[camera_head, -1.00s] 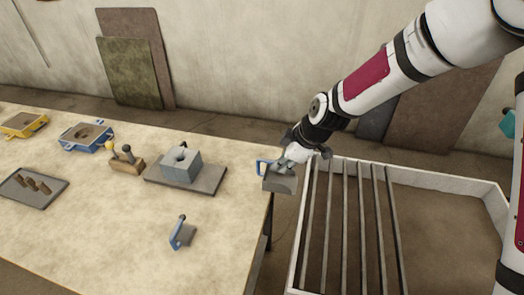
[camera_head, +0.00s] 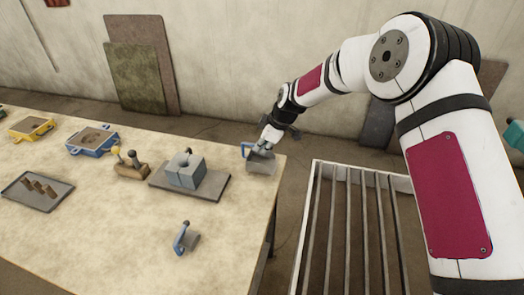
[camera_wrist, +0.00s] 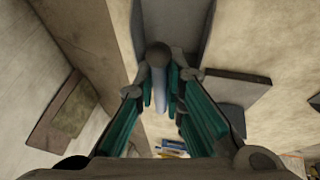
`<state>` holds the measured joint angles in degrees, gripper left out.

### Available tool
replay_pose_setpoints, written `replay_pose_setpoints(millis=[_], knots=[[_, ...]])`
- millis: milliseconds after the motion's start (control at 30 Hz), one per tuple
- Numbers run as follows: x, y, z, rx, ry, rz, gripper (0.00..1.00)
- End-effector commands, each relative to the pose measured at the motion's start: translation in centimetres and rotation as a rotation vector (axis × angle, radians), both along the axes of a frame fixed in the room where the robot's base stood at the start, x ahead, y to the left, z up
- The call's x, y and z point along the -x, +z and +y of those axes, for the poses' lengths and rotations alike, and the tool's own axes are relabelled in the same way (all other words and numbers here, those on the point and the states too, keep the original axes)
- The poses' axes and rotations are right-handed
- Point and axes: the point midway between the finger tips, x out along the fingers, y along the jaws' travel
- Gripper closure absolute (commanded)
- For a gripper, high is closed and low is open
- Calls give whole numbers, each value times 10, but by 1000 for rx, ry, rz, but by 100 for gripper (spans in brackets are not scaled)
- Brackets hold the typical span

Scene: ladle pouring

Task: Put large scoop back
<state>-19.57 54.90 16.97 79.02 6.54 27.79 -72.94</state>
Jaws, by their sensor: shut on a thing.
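The large scoop (camera_head: 262,164) is grey with a blue handle and is at the right end of the table (camera_head: 120,235). My gripper (camera_head: 267,143) reaches down from the right and is shut on the scoop. In the wrist view, the fingers (camera_wrist: 160,78) close around its handle, and the grey scoop body (camera_wrist: 175,22) shows at the top. I cannot tell whether the scoop touches the tabletop or hangs just above it. A smaller scoop (camera_head: 189,239) with a blue handle lies toward the front of the table.
A grey block with a hole (camera_head: 185,171) stands on a slab (camera_head: 215,188) left of the scoop. Farther left are a wooden holder (camera_head: 130,168), a blue box (camera_head: 93,139), a yellow box (camera_head: 31,127) and a dark tray (camera_head: 38,200). A barred bin (camera_head: 312,215) stands right of the table.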

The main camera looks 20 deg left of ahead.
Motion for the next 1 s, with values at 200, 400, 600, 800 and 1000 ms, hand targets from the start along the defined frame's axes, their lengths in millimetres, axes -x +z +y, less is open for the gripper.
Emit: replay_pose_setpoints(millis=[200,400,600,800,1000], knots=[[1,-23,1,-1,0,-1,100],[0,-23,0,-1,0,-1,100],[1,-26,0,0,1,0,70],[1,-26,0,0,0,0,70],[1,-20,-1,-1,-1,-2,70]])
